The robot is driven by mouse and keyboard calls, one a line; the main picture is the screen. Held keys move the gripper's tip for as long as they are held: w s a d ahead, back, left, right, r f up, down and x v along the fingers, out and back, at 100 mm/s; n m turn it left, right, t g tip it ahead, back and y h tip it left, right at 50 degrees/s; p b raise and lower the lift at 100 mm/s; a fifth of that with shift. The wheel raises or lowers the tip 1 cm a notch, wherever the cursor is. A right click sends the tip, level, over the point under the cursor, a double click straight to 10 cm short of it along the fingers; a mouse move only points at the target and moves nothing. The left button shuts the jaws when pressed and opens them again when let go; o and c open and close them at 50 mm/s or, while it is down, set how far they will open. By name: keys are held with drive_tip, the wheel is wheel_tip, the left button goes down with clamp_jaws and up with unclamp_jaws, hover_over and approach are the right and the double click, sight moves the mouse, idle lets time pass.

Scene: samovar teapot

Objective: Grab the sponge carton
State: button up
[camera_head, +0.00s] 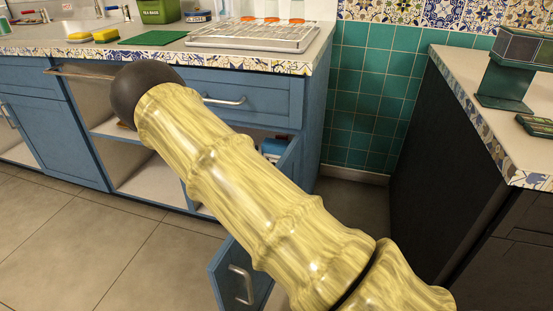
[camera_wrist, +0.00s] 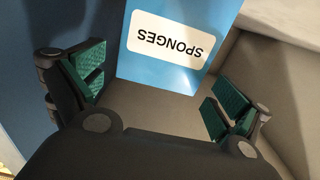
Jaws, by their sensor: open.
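The sponge carton (camera_wrist: 190,75) is a blue box with a white label reading "SPONGES", upside down in the wrist view. It fills the upper middle of that view, just beyond my gripper (camera_wrist: 158,90). My gripper is open, with one green-padded finger to the left and one to the right of the carton's label, and nothing is gripped. In the head view a blue item (camera_head: 272,147) shows inside the lower cabinet, partly hidden by my arm; I cannot tell if it is the same carton. My gripper is hidden there.
The blue cabinet has an open door (camera_head: 240,278) low down, near my arm. The counter above holds yellow sponges (camera_head: 106,34), a green cloth (camera_head: 153,38) and a metal rack (camera_head: 255,36). A dark counter unit (camera_head: 425,150) stands at right. Floor at left is clear.

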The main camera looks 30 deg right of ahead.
drive_tip(key=shift+b+x, duration=1.4)
drive_tip(key=shift+x, duration=1.25)
drive_tip(key=shift+a+r, duration=0.1)
drive_tip(key=shift+r, duration=0.15)
drive_tip(key=c, duration=0.8)
